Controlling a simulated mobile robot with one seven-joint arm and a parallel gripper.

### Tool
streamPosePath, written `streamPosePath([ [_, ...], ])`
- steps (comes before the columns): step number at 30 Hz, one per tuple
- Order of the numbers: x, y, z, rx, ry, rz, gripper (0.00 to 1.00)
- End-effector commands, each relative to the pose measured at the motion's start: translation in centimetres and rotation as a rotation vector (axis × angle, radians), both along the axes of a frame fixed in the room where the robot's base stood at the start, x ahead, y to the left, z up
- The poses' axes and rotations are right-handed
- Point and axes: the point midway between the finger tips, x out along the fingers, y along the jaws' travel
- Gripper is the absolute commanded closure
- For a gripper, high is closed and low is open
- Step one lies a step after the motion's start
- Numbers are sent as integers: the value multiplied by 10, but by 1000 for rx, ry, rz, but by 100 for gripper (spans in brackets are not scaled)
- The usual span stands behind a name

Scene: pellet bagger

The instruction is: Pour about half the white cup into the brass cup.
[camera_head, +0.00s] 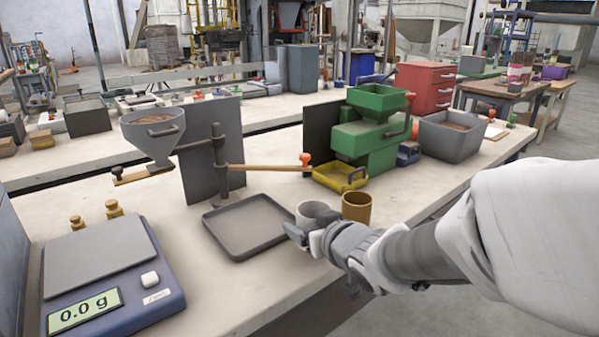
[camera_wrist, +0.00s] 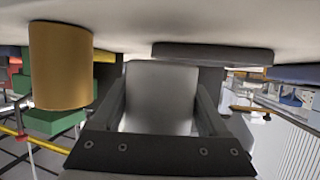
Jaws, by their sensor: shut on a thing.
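The white cup (camera_head: 313,209) stands upright on or just above the bench, at the right edge of the grey tray (camera_head: 246,226). My gripper (camera_head: 306,236) is shut on it from the near side. In the wrist view, which shows the bench at the top, the white cup (camera_wrist: 162,98) sits between the two fingers. The brass cup (camera_head: 357,208) stands upright just right of the white cup, apart from my gripper; it also shows at the left of the wrist view (camera_wrist: 60,66). The contents of both cups are hidden.
A blue scale (camera_head: 110,275) reading 0.0 g stands at front left. A hopper (camera_head: 153,133) and a stand with a wooden lever (camera_head: 262,168) are behind the tray. A yellow tray (camera_head: 340,178), a green machine (camera_head: 366,140) and a grey pellet bin (camera_head: 452,137) stand behind the brass cup.

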Motion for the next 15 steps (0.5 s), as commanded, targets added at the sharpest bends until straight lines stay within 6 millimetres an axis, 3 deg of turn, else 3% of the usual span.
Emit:
streamPosePath([
  [15, 7, -10, 13, 164, 124, -3, 84],
])
